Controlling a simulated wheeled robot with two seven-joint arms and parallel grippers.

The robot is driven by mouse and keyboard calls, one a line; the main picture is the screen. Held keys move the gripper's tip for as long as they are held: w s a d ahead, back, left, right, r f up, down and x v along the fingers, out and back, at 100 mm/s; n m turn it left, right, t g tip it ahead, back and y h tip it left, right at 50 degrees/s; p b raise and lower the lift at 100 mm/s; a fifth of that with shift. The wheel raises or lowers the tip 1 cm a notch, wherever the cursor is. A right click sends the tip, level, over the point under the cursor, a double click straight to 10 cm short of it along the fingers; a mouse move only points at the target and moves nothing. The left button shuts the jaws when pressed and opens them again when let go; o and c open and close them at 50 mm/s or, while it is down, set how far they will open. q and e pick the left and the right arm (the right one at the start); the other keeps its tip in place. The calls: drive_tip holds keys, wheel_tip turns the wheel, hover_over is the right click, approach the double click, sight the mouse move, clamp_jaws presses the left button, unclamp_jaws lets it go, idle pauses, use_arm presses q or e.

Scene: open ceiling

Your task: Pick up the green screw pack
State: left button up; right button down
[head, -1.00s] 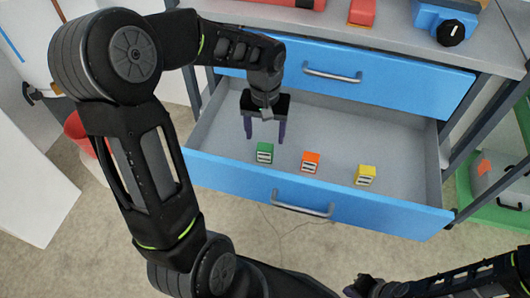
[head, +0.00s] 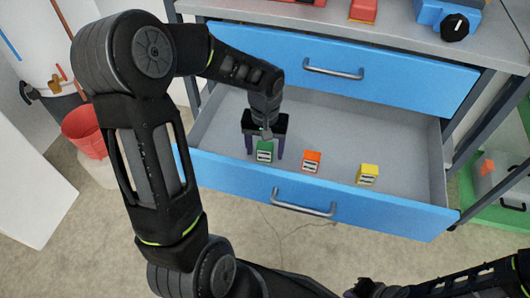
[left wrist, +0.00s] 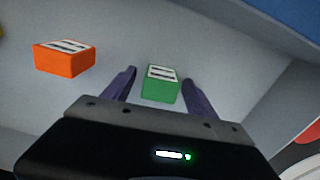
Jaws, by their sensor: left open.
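The green screw pack (head: 265,151) is a small green block with a white label, standing in the open drawer near its front panel. My left gripper (head: 264,150) points down over it, open, with one finger to each side of the pack. In the left wrist view the green pack (left wrist: 160,84) shows between the two fingertips (left wrist: 158,82), with a gap on both sides. The gripper's body hides part of the drawer behind. My right arm shows at the bottom right of the head view; its fingertips cannot be made out.
The blue drawer (head: 320,202) is pulled out. An orange pack (head: 311,161) and a yellow pack (head: 368,174) stand to the right of the green one. A closed blue drawer (head: 400,82) is above. The drawer floor behind the packs is free.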

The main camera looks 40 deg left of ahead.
use_arm(q)
drive_tip(key=shift+c, duration=0.3)
clamp_jaws()
idle(0.8)
